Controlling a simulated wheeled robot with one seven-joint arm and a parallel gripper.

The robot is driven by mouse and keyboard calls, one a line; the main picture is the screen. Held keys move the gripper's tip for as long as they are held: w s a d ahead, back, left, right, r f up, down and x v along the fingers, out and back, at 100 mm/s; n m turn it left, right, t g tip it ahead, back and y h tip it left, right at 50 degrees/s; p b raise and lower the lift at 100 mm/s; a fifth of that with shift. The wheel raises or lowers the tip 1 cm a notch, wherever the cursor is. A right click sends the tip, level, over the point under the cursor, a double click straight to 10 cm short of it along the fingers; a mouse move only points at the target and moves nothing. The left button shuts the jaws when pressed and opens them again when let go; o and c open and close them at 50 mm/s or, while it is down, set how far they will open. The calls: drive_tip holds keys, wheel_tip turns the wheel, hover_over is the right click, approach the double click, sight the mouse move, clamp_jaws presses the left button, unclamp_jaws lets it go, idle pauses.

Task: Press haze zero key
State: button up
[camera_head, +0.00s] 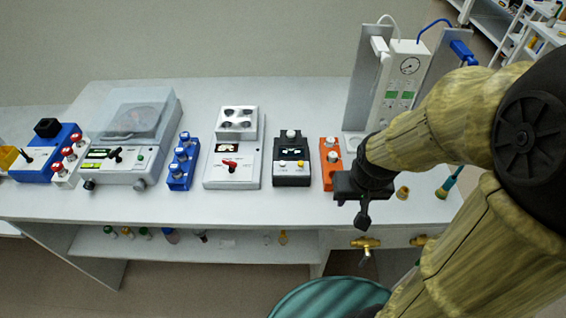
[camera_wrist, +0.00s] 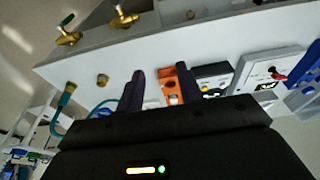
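I see no label reading haze zero, so I cannot tell for sure which key it is. A dark grey meter (camera_head: 292,177) with a lit display has a white and a yellow button (camera_head: 300,164) on its front and a capped vial on top. The meter also shows in the wrist view (camera_wrist: 213,71), right of my fingers. My gripper (camera_head: 363,217) hangs over the bench front, right of the meter and in front of the orange vial rack (camera_head: 327,172). In the wrist view my gripper (camera_wrist: 160,82) has its fingers apart with nothing held; the orange rack (camera_wrist: 170,80) shows beyond them.
Left of the meter stand a white device with a red knob (camera_head: 231,168), a blue vial rack (camera_head: 180,170) and a lidded instrument (camera_head: 130,130). A white gauge unit (camera_head: 402,80) stands at the back right. Brass valves (camera_head: 365,243) stick out from the bench front.

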clamp_jaws()
idle(1.8)
